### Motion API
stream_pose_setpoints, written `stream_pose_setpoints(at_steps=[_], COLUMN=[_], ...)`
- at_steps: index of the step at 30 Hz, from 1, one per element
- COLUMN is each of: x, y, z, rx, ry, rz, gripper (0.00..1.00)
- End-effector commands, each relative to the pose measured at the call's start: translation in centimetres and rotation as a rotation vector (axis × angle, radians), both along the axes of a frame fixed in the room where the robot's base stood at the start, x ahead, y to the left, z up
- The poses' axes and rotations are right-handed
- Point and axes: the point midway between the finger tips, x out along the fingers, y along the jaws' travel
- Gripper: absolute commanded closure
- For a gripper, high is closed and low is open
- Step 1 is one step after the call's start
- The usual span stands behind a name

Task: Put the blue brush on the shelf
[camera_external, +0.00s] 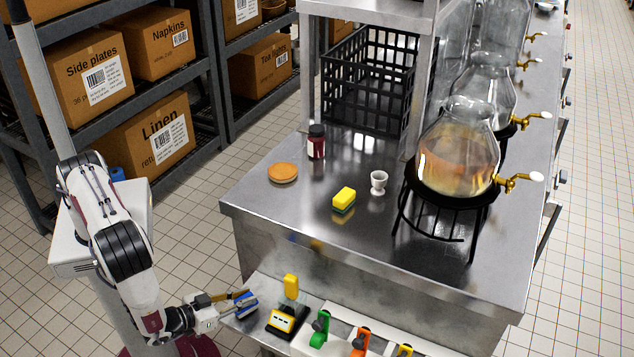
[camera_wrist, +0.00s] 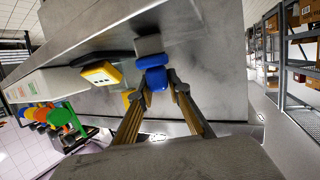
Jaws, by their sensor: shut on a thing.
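The blue brush (camera_external: 245,303) is at the left end of the low metal ledge in front of the counter. My gripper (camera_external: 233,298) is shut on it, with its gold fingers reaching in from the left. In the wrist view the brush (camera_wrist: 155,77) shows blue with a grey block at its far end, between the tips of my gripper (camera_wrist: 156,92). I cannot tell whether the brush touches the ledge. A steel shelf (camera_external: 365,8) stands above the back of the counter, only partly in view.
On the ledge beside the brush are a yellow-and-black device (camera_external: 287,320) and green and orange handled items (camera_external: 320,330). The counter (camera_external: 300,215) holds a sponge (camera_external: 344,198), white cup (camera_external: 378,181), jar (camera_external: 316,142), orange disc (camera_external: 283,172), black crate (camera_external: 365,85) and glass dispensers (camera_external: 458,150).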

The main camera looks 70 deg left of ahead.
Motion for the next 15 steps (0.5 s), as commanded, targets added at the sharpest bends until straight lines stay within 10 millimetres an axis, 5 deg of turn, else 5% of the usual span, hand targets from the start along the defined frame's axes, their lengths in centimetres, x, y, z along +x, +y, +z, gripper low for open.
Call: stream_pose_setpoints(at_steps=[12, 13, 15], x=[0.02, 0.02, 0.01], y=[-0.03, -0.04, -0.04], z=[-0.52, -0.53, -0.51], rx=[-0.001, -0.001, -0.001], ry=[0.0, 0.0, 0.0], rz=[0.0, 0.0, 0.0], gripper=[1.0, 0.8, 0.63])
